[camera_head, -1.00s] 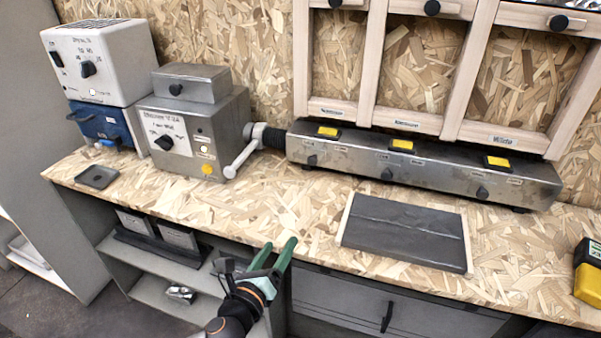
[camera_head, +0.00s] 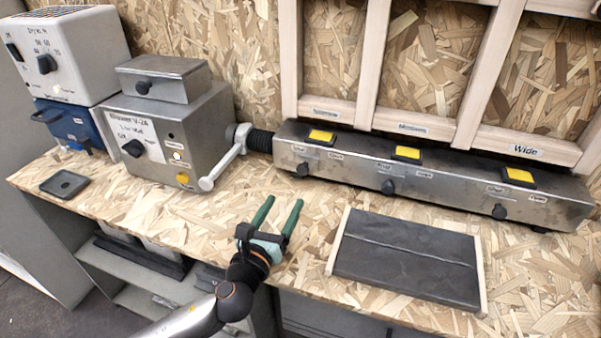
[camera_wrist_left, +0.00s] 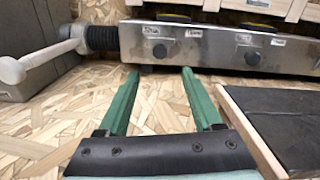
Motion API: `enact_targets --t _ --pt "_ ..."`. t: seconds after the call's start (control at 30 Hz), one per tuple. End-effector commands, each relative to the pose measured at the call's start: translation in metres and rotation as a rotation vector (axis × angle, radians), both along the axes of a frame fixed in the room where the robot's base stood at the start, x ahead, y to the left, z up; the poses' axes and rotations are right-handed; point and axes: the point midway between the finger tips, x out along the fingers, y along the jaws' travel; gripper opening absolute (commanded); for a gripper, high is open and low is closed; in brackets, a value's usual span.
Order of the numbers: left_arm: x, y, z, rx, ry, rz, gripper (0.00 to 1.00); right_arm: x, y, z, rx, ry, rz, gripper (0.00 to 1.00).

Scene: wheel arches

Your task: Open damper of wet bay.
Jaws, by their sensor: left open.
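A long grey metal manifold (camera_head: 440,192) runs along the back of the bench. Its front has three dark knobs: left (camera_head: 302,170), middle (camera_head: 388,187) and right (camera_head: 499,211), each between small labels. Yellow plates sit on top above them. Which bay is the wet one I cannot read. My left gripper (camera_head: 283,205) is open and empty above the bench, in front of the manifold's left part. In the left wrist view its green fingers (camera_wrist_left: 160,75) point at the manifold, below the left knob (camera_wrist_left: 159,51); the middle knob (camera_wrist_left: 253,57) is to the right. My right gripper is out of view.
A dark slatted panel (camera_head: 408,262) lies on the bench right of my gripper. A grey blower box (camera_head: 178,135) with a light lever (camera_head: 222,168) stands left. Wooden frames (camera_head: 470,80) rise behind the manifold. The bench between gripper and manifold is clear.

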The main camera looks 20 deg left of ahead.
Motion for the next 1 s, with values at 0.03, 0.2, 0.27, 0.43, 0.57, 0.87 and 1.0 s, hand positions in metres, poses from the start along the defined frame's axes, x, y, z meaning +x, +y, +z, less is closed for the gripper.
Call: enact_targets --t 0.03,0.2,0.27,0.43,0.57,0.87,1.0 --pt "0.009 0.0 0.002 -0.002 -0.003 0.0 0.67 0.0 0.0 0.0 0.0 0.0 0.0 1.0" --pt "0.044 -0.002 0.001 -0.002 -0.004 0.002 0.67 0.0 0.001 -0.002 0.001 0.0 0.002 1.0" --pt "0.057 -0.002 0.001 -0.002 -0.003 0.002 0.67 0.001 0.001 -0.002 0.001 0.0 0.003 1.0" --pt "0.086 -0.003 0.001 -0.003 -0.002 0.001 0.67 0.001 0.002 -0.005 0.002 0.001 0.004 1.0" --pt "0.1 -0.003 0.0 -0.003 -0.001 0.001 0.67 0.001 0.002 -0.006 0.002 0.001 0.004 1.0" --pt "0.109 -0.004 0.0 -0.003 0.001 0.0 0.67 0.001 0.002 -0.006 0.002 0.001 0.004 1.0" --pt "0.108 -0.004 0.0 -0.003 0.001 0.0 0.66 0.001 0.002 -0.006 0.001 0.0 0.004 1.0"
